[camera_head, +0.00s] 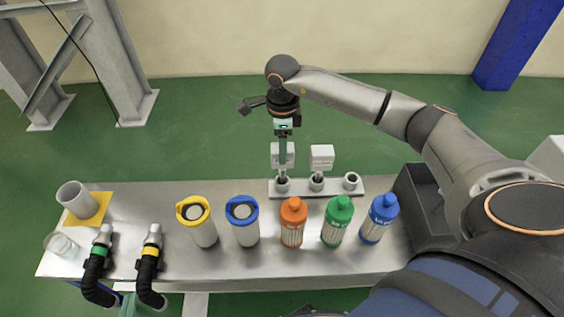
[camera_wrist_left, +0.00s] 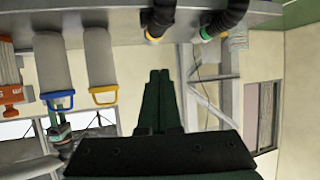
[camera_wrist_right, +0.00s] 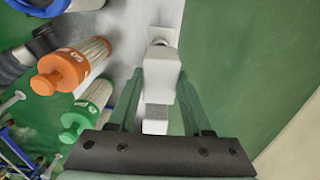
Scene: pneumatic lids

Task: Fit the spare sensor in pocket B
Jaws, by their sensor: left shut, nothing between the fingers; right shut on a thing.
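A light rail (camera_head: 335,194) at the back of the table has three round pockets. My right gripper (camera_head: 282,140) points down over the left pocket (camera_head: 282,186), shut on a white box-headed sensor (camera_head: 288,156). Its stem is over or in that pocket; I cannot tell how deep. It also shows between the fingers in the right wrist view (camera_wrist_right: 160,75). A similar white sensor (camera_head: 322,158) stands upright in the middle pocket (camera_head: 317,184). The right pocket (camera_head: 351,181) looks empty. No pocket letters are readable. My left gripper (camera_wrist_left: 160,78) is shut and empty, below the table's hoses.
Orange (camera_head: 292,222), green (camera_head: 337,222) and blue (camera_head: 380,218) bottles stand in front of the rail. Yellow-rimmed (camera_head: 203,232) and blue-rimmed (camera_head: 246,234) canisters stand left of them. Two black hoses (camera_head: 94,268) and a cup on a yellow mat (camera_head: 103,206) are far left.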

